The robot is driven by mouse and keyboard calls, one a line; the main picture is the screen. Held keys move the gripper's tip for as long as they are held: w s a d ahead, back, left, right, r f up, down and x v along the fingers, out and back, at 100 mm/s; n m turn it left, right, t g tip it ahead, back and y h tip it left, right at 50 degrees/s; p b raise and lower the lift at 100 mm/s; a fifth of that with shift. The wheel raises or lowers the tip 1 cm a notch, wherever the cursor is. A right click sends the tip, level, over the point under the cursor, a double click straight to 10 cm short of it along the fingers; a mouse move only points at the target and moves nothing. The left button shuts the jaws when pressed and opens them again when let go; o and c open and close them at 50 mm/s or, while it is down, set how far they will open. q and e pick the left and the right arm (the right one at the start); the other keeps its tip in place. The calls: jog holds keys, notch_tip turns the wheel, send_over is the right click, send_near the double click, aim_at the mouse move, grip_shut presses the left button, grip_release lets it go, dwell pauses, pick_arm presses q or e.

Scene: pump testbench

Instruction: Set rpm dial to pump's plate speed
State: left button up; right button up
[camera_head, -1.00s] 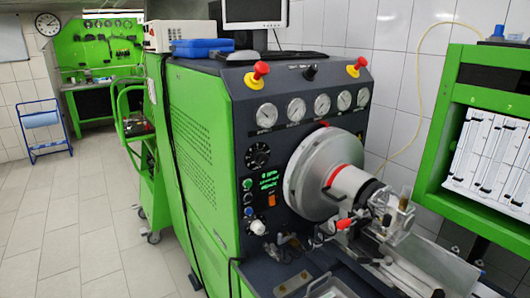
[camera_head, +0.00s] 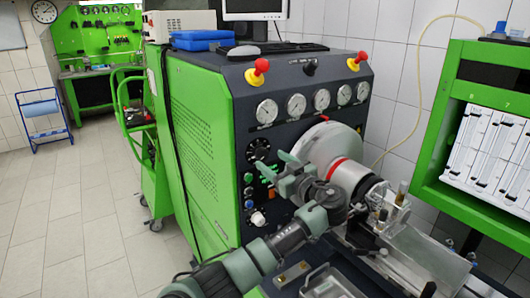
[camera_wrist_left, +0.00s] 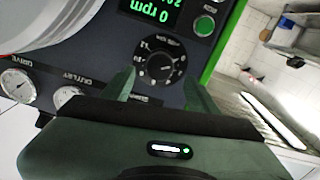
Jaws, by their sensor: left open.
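The rpm dial (camera_head: 259,150) is a round black knob with a white scale on the dark front panel. It also shows in the left wrist view (camera_wrist_left: 161,60), upside down, under a green display (camera_wrist_left: 155,10) that reads 0 rpm. My left gripper (camera_head: 268,162) is open, its fingers pointing at the panel just in front of the dial. In the wrist view its fingertips (camera_wrist_left: 158,74) stand to either side of the dial's lower part; contact cannot be told. The pump (camera_head: 390,207) sits right of the big grey disc; no plate text is readable. My right gripper is out of view.
Pressure gauges (camera_head: 295,106) line the panel above the dial. Red mushroom buttons (camera_head: 257,70) stand on the top edge. The grey disc (camera_head: 325,146) sticks out right of the dial. A white knob (camera_head: 258,218) and small buttons lie below it. Open floor (camera_head: 95,195) is at left.

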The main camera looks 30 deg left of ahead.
aim_at(264, 155)
pick_arm(q)
jog(key=p+x, duration=0.1)
jog(key=x, duration=0.3)
jog(key=shift+w+a+p, duration=0.15)
jog(key=shift+a+p, duration=0.2)
jog(key=shift+p, duration=0.05)
